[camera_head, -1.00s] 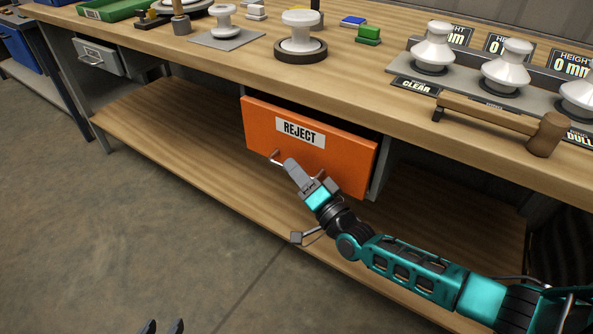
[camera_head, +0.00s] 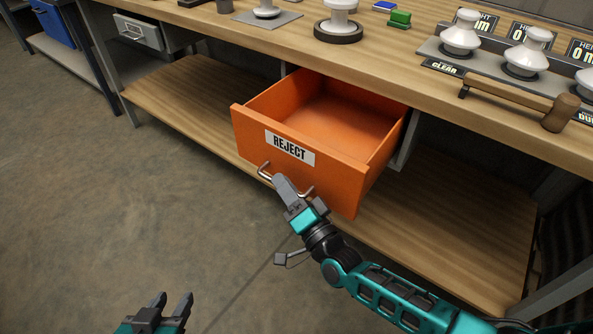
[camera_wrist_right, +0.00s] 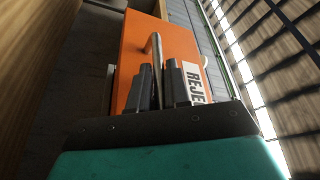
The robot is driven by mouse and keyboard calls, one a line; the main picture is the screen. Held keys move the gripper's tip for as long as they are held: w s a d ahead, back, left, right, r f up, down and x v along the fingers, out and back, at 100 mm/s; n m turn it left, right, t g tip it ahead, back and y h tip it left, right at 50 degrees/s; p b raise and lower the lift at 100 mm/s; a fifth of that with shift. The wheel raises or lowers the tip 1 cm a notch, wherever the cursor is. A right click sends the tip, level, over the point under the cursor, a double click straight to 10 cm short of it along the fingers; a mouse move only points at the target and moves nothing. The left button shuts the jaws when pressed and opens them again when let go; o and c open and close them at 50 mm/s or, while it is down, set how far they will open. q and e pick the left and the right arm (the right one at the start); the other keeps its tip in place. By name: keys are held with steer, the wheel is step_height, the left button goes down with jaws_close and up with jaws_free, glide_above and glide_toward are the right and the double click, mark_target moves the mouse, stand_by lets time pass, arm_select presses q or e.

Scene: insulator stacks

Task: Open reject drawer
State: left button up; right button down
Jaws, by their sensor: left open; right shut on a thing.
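The orange reject drawer (camera_head: 345,187) is pulled out from under the workbench, and its empty inside shows. A label reading REJECT is on its front, with a metal bar handle (camera_head: 264,172) below the label. My right gripper (camera_head: 281,181) is shut on the handle. In the right wrist view the fingers close around the handle (camera_wrist_right: 155,48) in front of the orange drawer front (camera_wrist_right: 130,62). My left gripper (camera_head: 172,302) is open and empty, low over the floor, apart from the drawer.
The workbench top (camera_head: 395,75) holds white insulators, a wooden mallet (camera_head: 560,112) and a green block (camera_head: 400,19). A grey drawer (camera_head: 138,33) is shut at the left. A wooden lower shelf (camera_head: 190,100) runs beneath. The floor at left is clear.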

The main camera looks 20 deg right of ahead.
arm_select(q)
steer(key=shift+d+r+p, duration=0.1)
steer(key=shift+r+p, duration=0.5)
steer(key=shift+r, duration=0.2)
arm_select(e)
steer(key=s+a, duration=0.5)
steer(key=a, duration=0.2)
steer(key=shift+s, duration=0.3)
steer(key=c, duration=1.5)
jaws_free()
arm_select(q)
steer(key=shift+s, duration=0.1)
arm_select(e)
steer(key=shift+o, duration=0.3)
steer(key=shift+f, duration=0.1)
